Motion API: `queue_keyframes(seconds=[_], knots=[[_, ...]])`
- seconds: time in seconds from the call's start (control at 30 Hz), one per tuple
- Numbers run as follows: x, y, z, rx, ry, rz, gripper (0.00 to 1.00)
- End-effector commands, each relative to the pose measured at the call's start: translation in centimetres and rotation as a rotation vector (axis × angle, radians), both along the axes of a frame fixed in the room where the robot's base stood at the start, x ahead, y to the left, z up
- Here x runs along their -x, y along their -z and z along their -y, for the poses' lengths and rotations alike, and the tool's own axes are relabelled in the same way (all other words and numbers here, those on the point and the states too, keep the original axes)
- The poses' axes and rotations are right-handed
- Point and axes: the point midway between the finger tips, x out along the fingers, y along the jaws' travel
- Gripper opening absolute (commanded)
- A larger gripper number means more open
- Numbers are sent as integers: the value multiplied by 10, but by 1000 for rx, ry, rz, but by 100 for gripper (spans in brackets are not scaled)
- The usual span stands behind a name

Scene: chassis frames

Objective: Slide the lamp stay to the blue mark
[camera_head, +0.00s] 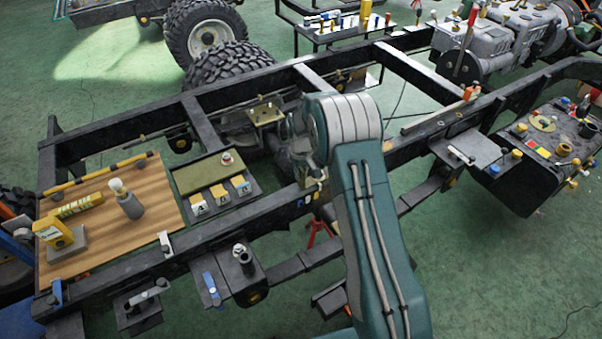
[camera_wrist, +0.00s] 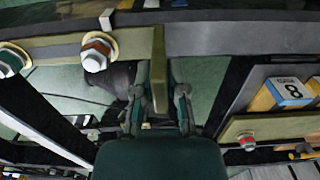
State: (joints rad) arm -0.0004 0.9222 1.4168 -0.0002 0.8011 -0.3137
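An upright tan-olive bar, which looks like the lamp stay (camera_wrist: 159,50), stands against the dark chassis rail in the wrist view. A small tan piece, perhaps the same stay, shows at the near rail below my gripper in the head view (camera_head: 320,183). My gripper (camera_wrist: 161,85) has its fingers apart, one on each side of the bar; a gap shows on the right, and contact on the left is unclear. In the head view my gripper (camera_head: 298,150) is dark and partly behind my arm. A small blue patch, possibly the blue mark (camera_head: 315,196), is on the near rail's side beside yellow patches.
Large hex bolts (camera_wrist: 97,50) sit on the rail left of the bar in the wrist view. A tray with numbered blocks (camera_head: 221,192) lies left of my gripper. A brass bolted plate (camera_head: 264,113) is behind it. My arm hides the rail to the right.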

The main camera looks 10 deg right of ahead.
Motion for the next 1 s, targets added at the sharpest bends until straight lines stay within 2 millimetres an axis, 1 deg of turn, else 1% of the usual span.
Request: queue_keyframes(seconds=[0.07, 0.13, 0.4, 0.5, 0.6, 0.83, 0.87, 0.9, 0.93, 1.0], knots=[[0, 1, -1, 0, 0, -1, 0], [2, 1, -7, 0, -2, -2, 0], [20, 1, -61, -1, -5, -3, 0], [24, 2, -72, 0, -3, -4, 0], [25, 2, -75, 0, 0, -3, 0], [24, 2, -73, -1, 0, -3, 0], [24, 2, -73, -1, 1, -3, 26], [24, 2, -73, -1, 1, -3, 44], [24, 2, -73, 0, 1, -2, 51], [25, 2, -74, 0, 0, -2, 51]])
